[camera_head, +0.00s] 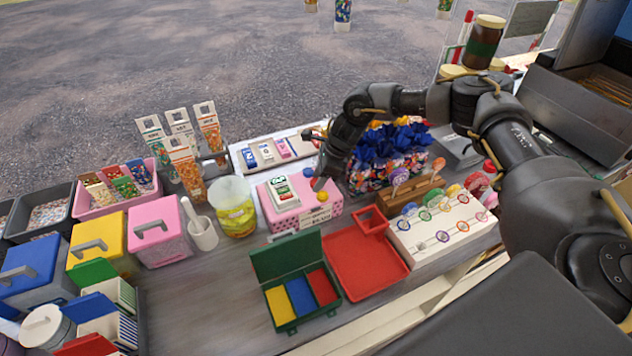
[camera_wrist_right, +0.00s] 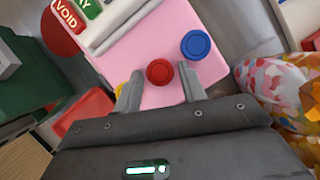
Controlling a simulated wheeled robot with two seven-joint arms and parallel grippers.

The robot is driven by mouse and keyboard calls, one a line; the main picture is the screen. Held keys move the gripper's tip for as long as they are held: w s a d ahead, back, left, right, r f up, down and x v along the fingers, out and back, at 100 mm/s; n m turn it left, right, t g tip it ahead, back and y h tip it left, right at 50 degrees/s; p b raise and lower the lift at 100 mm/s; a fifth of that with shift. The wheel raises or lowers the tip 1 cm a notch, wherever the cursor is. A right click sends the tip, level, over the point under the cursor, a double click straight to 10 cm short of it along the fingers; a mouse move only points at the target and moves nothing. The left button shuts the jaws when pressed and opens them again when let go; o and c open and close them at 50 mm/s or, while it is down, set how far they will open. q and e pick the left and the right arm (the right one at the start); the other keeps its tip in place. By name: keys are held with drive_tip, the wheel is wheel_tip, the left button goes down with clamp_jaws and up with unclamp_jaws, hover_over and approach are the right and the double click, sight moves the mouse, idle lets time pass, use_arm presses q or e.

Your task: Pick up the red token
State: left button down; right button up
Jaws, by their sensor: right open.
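In the right wrist view the red token (camera_wrist_right: 159,71) is a small round disc on top of a pink box (camera_wrist_right: 160,25). It lies between a blue token (camera_wrist_right: 196,45) and a yellow token (camera_wrist_right: 122,88), which is partly hidden by a finger. My right gripper (camera_wrist_right: 158,92) is open, with a finger on either side just short of the red token. In the head view my right gripper (camera_head: 322,178) reaches down over the right end of the pink box (camera_head: 272,215). The left gripper does not show.
A green box (camera_head: 290,258) with yellow, blue and red compartments and a red tray (camera_head: 365,268) stand in front. Blue-topped sweet bags (camera_head: 395,150) stand close right of the gripper. A jar of yellow sweets (camera_head: 235,215) stands left of the pink box.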

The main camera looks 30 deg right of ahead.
sight(312, 183)
drive_tip(key=shift+c, duration=0.4)
drive_tip(key=c, duration=0.6)
drive_tip(key=shift+c, duration=0.2)
drive_tip(key=shift+r, duration=0.1)
drive_tip(key=shift+r+b, duration=0.45)
drive_tip(key=shift+b, duration=0.15)
drive_tip(key=shift+s+r+b, duration=0.2)
drive_tip(key=shift+r+b, duration=0.55)
drive_tip(key=shift+r, duration=0.45)
drive_tip(key=s+a+r+b, duration=0.2)
drive_tip(key=s+r+b, duration=0.2)
drive_tip(key=s+r, duration=0.5)
drive_tip(key=s, duration=0.4)
drive_tip(key=shift+s+r+b, duration=0.25)
drive_tip(key=shift+r+b, duration=0.05)
drive_tip(key=shift+b, duration=0.1)
